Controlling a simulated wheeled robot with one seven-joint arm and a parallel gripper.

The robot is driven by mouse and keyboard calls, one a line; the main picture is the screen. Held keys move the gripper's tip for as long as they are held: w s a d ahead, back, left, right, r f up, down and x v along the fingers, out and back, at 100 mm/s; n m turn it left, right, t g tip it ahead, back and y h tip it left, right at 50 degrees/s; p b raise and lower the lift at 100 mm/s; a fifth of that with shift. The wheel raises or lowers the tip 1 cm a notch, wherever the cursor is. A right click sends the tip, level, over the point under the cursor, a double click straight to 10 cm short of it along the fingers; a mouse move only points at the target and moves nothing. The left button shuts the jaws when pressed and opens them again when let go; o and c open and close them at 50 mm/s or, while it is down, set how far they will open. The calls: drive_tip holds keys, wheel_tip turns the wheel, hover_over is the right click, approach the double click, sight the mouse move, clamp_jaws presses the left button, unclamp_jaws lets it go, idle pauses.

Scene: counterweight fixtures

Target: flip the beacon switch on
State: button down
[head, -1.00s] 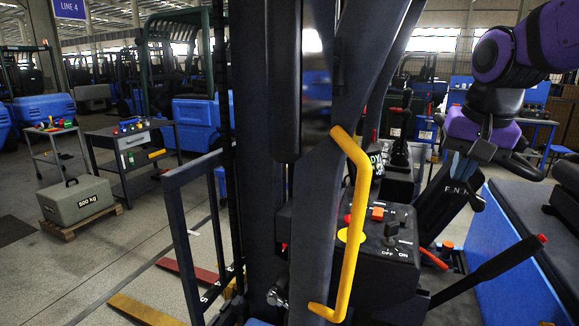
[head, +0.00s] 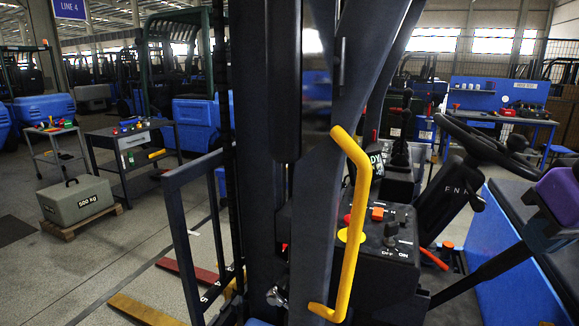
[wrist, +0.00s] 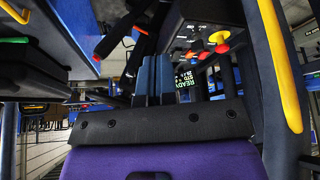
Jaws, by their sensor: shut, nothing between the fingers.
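A dark control box (head: 375,268) stands behind the mast and yellow handle in the head view. On its top is a black switch (head: 390,233) with OFF and ON marks; I cannot tell which way it is set. No label naming the beacon is readable. My gripper (head: 541,232) is at the right edge of the head view, well right of the box and beside the long black lever. In the wrist view my gripper's blue-grey fingers (wrist: 153,66) are together and empty, apart from the panel.
The yellow handle (head: 352,235) and dark mast (head: 268,200) stand in front of the box. An orange button (head: 377,213) is near the switch. The steering wheel (head: 485,145) and long black lever (head: 488,273) lie between the box and my gripper.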

drive_tip(key=shift+w, duration=0.1)
drive_tip(key=w+r+m+g, duration=0.1)
drive_tip(key=w+r, duration=0.3)
drive_tip(key=w, duration=0.4)
drive_tip(key=m+g, duration=0.3)
drive_tip(key=g, duration=0.1)
hover_over(378, 214)
drive_tip(key=w+d, duration=0.1)
drive_tip(key=w, duration=0.1)
wheel_tip(378, 214, down, 4)
drive_tip(key=f, duration=0.1)
drive_tip(key=shift+w+f+m, duration=0.1)
drive_tip(key=shift+w+m, duration=0.2)
drive_tip(key=shift+w, duration=0.15)
wheel_tip(378, 214, down, 14)
idle(0.3)
